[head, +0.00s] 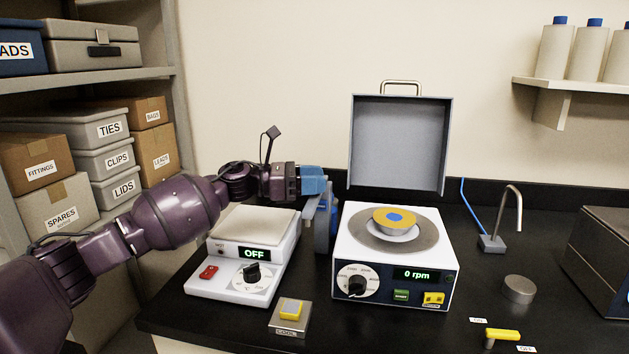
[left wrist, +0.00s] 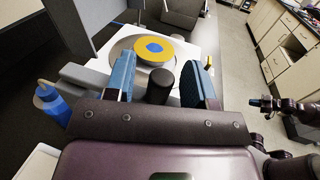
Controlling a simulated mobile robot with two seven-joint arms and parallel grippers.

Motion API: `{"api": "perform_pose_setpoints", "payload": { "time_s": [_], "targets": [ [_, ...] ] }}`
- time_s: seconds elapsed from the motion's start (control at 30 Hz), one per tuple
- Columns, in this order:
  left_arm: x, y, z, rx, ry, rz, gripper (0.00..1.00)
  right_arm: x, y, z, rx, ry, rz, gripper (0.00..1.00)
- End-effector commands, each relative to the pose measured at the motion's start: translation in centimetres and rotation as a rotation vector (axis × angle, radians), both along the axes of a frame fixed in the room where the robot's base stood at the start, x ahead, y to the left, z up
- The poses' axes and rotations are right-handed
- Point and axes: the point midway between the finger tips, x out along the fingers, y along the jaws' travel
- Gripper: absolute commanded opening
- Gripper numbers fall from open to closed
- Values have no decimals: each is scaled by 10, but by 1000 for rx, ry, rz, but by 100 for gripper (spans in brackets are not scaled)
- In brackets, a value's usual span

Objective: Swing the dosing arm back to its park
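The spin unit (head: 393,262) has a raised lid and reads 0 rpm. A yellow disc with a blue centre (head: 394,218) sits on its round plate. My left gripper (head: 322,225) is at the unit's left side, fingers down. In the left wrist view its two blue fingers (left wrist: 158,82) stand apart on either side of a black knob (left wrist: 160,86), with gaps visible. A light grey bar (left wrist: 84,76), apparently the dosing arm, passes under the fingers, with a blue bottle (left wrist: 52,102) near its left end. In the head view the gripper hides most of this.
A hotplate (head: 240,270) reading OFF stands left of the spin unit. A small block with a yellow top (head: 290,312) lies in front. A curved metal spout (head: 512,205), a grey puck (head: 518,289) and a yellow handle (head: 502,334) are to the right.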

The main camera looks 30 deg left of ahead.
Motion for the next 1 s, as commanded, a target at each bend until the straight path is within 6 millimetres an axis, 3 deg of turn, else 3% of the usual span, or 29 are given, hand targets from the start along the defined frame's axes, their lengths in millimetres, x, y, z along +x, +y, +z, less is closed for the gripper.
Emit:
{"api": "perform_pose_setpoints", "payload": {
  "time_s": [0.37,0.8,1.0],
  "targets": [
    [-3,4,-1,0,1,-2,50,0,0,-1,-1,0,1,0],
    [-41,67,-2,1,2,0,50,7,-1,3,-10,-15,15,0],
    [-53,86,-1,0,2,0,50,6,-1,2,-9,-12,13,0]
  ]
}}
